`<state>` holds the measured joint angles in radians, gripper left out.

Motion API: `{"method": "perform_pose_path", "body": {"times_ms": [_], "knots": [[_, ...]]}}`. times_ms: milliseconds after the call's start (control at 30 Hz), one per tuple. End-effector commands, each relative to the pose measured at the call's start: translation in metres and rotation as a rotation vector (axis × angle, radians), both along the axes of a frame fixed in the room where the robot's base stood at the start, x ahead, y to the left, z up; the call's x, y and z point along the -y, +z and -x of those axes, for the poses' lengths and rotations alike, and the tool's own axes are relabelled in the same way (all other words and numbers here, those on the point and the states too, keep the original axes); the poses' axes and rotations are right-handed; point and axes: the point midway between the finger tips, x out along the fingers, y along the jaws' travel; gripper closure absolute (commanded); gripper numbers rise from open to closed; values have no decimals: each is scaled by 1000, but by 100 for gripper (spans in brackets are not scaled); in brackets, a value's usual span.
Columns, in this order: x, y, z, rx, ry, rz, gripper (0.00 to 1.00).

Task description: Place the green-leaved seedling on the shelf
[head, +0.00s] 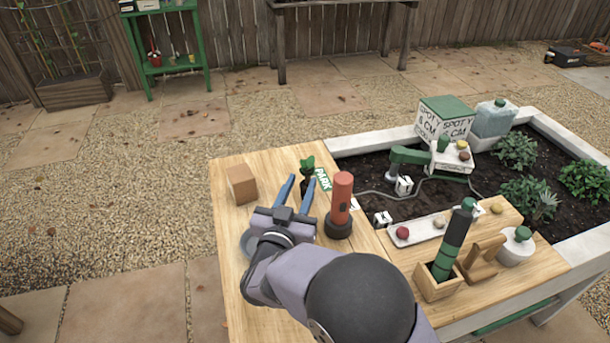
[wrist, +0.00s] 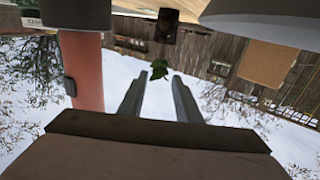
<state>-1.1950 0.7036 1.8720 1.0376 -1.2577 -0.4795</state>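The green-leaved seedling (head: 307,164) stands upright in a small dark pot on the wooden table. In the wrist view, which looks upside down, its leaves (wrist: 158,68) show just past the fingertips, with the dark pot (wrist: 163,28) above them. My gripper (head: 302,179) is open, its two blue fingers pointing at the seedling. The fingers also show in the wrist view (wrist: 158,80), with nothing between them. The pot is partly hidden by the fingers in the head view. A green shelf stand (head: 170,68) with small pots on it stands far off at the back left.
An orange flashlight (head: 341,200) stands close right of my gripper; a wooden block (head: 241,184) lies to its left. A white tray (head: 420,232), a wooden holder (head: 437,284) with a green-and-black tool and a white jar (head: 516,247) are further right. The table's left edge is bare.

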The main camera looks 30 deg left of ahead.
Motion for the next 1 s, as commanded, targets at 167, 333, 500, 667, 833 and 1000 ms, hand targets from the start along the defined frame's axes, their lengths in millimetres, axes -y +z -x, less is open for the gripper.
{"method": "perform_pose_path", "body": {"times_ms": [167,333,500,667,833,1000], "knots": [[6,0,29,0,2,-1,69],[10,0,46,1,1,-2,69],[12,0,52,0,0,-1,69],[13,0,52,0,0,-1,69],[12,0,52,0,0,-1,69],[13,2,51,2,0,-3,69]]}}
